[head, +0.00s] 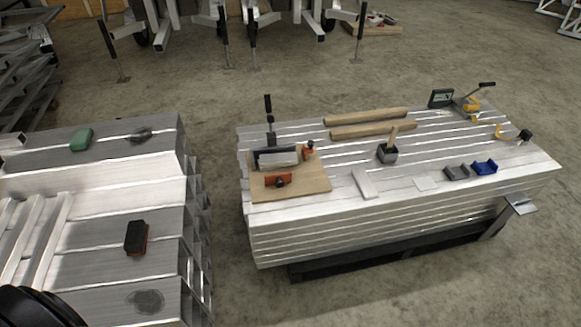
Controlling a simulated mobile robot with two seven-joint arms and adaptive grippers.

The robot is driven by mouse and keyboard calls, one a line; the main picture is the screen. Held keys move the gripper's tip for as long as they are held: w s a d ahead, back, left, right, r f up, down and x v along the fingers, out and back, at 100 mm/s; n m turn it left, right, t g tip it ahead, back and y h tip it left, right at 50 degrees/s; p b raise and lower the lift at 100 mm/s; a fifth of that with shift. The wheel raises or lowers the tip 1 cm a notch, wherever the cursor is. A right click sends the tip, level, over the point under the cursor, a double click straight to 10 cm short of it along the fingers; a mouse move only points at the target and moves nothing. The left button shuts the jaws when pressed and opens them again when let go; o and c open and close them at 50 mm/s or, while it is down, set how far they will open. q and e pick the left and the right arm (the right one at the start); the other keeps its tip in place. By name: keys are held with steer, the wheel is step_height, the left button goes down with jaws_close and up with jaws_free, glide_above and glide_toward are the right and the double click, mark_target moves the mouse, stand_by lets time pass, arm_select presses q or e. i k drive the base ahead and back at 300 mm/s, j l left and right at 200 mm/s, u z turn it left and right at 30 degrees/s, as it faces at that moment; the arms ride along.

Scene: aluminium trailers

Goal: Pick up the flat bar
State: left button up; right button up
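A short, pale, flat bar (363,183) lies on the right-hand stack of aluminium beams (330,240), near its front edge. It lies between a wooden board (318,183) and a small thin pale plate (426,184). The bar looks free on all sides, with nothing on top of it. Neither of my grippers shows in the head view. A black rounded part of my own body is at the bottom left corner, well away from the bar.
The board carries a clamp-like tool (277,158) and orange-and-black tools (278,180). Two long wooden pieces (366,116) lie behind. A small dark block with a handle (387,153) stands near the bar. A floor gap separates the left stack (90,210).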

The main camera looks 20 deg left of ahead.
mark_target(367, 189)
steer(key=i+z, duration=0.3)
steer(key=i, duration=0.2)
steer(key=i+j+z, duration=0.25)
steer(key=i, duration=0.2)
steer(key=i+l, duration=0.05)
steer(key=l, duration=0.05)
